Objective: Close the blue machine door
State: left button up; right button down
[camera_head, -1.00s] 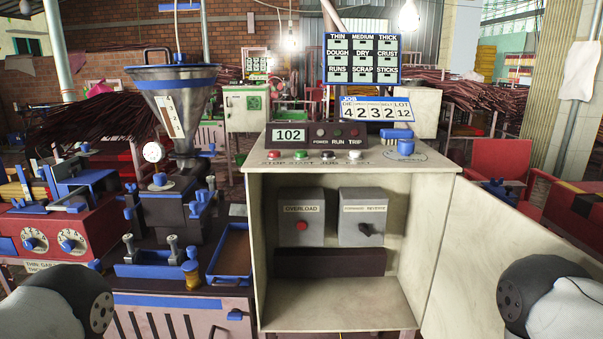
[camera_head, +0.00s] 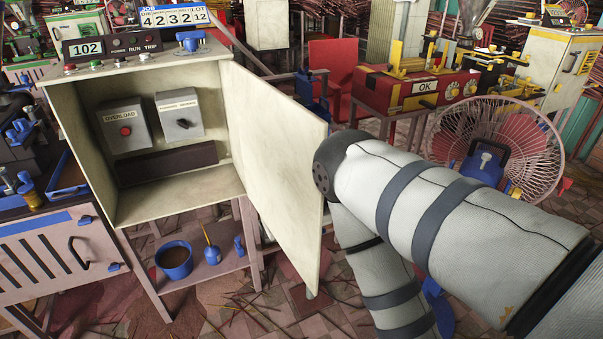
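The machine cabinet (camera_head: 88,110) is cream-coloured, with control buttons on its top and an open front. Its door (camera_head: 275,165) is hinged at the right side and stands wide open; its face looks cream, not blue. Inside are an overload box (camera_head: 124,126) with a red button and a second grey switch box (camera_head: 180,114). My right arm reaches in from the right, its dark elbow joint beside the door's outer edge. I cannot tell whether the arm touches the door. Neither gripper shows; the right forearm runs down out of the picture.
A caged fan (camera_head: 535,140) stands to the right behind my arm. A red machine (camera_head: 400,92) stands behind. Sticks litter the tiled floor.

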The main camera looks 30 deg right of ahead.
aim_at(280, 138)
jog(key=i+l+u, duration=0.15)
jog(key=l, duration=0.7)
jog(key=l+u, duration=0.15)
jog(key=l, duration=0.75)
jog(key=i, duration=0.05)
